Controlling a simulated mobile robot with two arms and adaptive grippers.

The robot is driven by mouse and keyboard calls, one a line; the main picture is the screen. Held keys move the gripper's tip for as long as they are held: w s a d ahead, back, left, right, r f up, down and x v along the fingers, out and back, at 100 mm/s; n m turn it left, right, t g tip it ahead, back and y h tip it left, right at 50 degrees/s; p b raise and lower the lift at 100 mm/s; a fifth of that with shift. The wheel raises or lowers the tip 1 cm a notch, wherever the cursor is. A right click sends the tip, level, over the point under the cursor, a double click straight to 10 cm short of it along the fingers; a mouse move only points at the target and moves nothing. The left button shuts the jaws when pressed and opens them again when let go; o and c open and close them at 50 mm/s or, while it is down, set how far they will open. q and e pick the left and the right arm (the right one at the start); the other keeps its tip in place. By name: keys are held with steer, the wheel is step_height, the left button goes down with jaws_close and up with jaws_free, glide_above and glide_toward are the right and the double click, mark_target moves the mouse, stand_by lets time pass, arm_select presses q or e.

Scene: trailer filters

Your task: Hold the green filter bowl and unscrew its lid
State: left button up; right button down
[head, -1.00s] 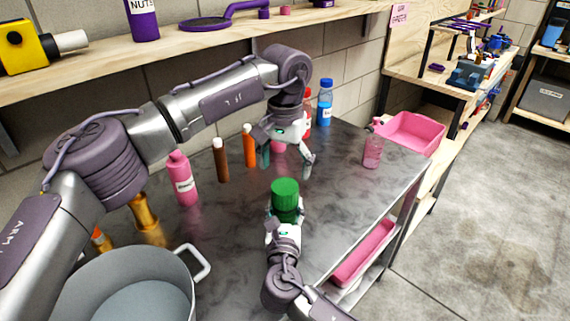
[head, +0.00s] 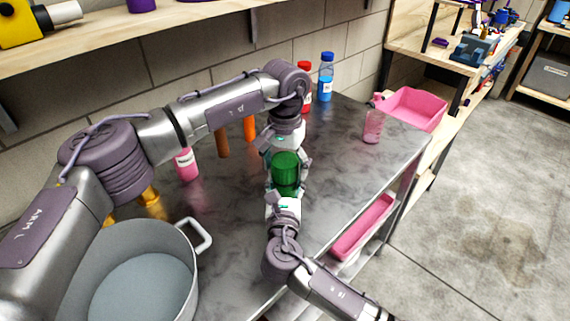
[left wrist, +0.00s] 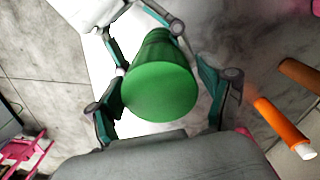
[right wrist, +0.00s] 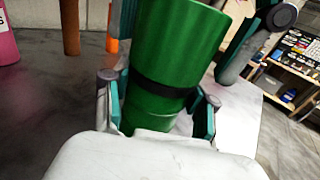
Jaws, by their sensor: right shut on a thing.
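The green filter stands upright over the metal table, its green lid (head: 285,160) on top of the green bowl (right wrist: 155,108). A dark band lies between them in the right wrist view. My right gripper (head: 286,191) is shut on the bowl, one finger on each side. My left gripper (head: 287,164) is open, with its fingers on either side of the lid. In the left wrist view the lid (left wrist: 160,92) sits between these fingers, and a gap shows on the right side. The bowl is mostly hidden by the lid and fingers in the head view.
A large grey pot (head: 190,285) stands at the front left. A pink bottle (head: 186,163), brown (head: 222,143) and orange (head: 250,128) cylinders, and blue (head: 326,80) and red bottles stand behind. A pink spray bottle (head: 373,127) is at right. The table's right side is mostly clear.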

arm_select(q)
steer(key=c, duration=0.9)
steer(key=n, duration=0.7)
steer(key=shift+c, duration=0.3)
steer(key=n, duration=0.6)
steer(key=shift+n, duration=0.3)
steer(key=n, duration=1)
steer(key=shift+r, duration=0.1)
steer(key=n, duration=0.4)
steer(key=shift+n, duration=0.3)
steer(key=n, duration=1.2)
steer(key=shift+n, duration=0.4)
steer(key=n, duration=1.2)
steer(key=shift+n, duration=0.4)
steer(key=shift+r, duration=0.15)
